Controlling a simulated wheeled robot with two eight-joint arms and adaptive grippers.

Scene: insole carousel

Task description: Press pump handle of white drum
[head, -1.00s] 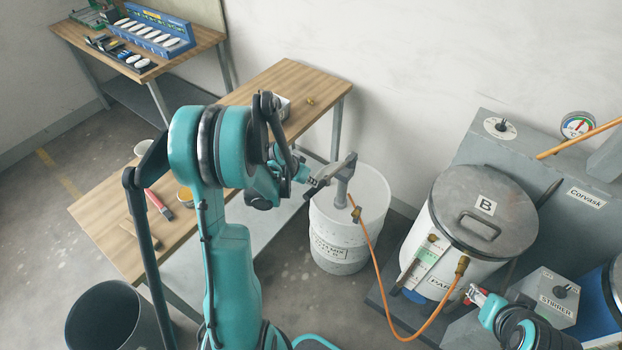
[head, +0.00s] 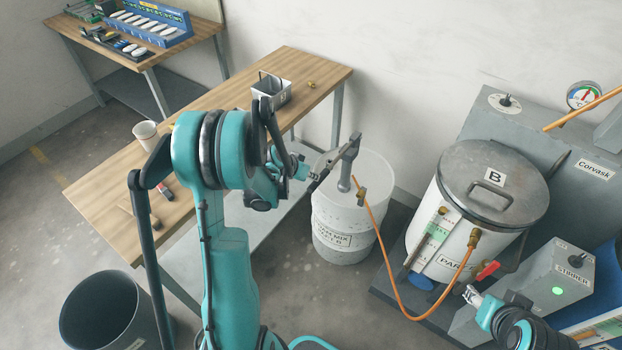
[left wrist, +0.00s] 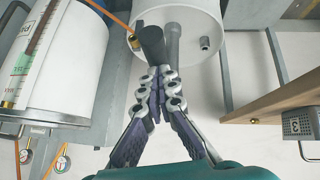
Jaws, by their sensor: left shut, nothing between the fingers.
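The white drum (head: 334,236) stands on the floor beside the wooden bench. Its grey pump (head: 344,182) rises from the lid, with a handle (head: 352,146) on top. In the left wrist view the handle's dark end (left wrist: 152,42) lies just beyond my left fingertips, and the drum lid (left wrist: 203,22) is behind it. My left gripper (head: 331,162) is shut and empty beside the handle; whether it touches is unclear. It also shows in the left wrist view (left wrist: 160,78). My right gripper (head: 469,293) is low at the right, below a red valve lever (head: 488,270); its jaw state is unclear.
An orange hose (head: 388,262) runs from the drum towards the lidded tank B (head: 460,215). A stirrer box (head: 562,270) is at the right. The bench (head: 240,105) holds a metal tin (head: 270,93) and a cup (head: 146,135). A dark bin (head: 100,312) stands front left.

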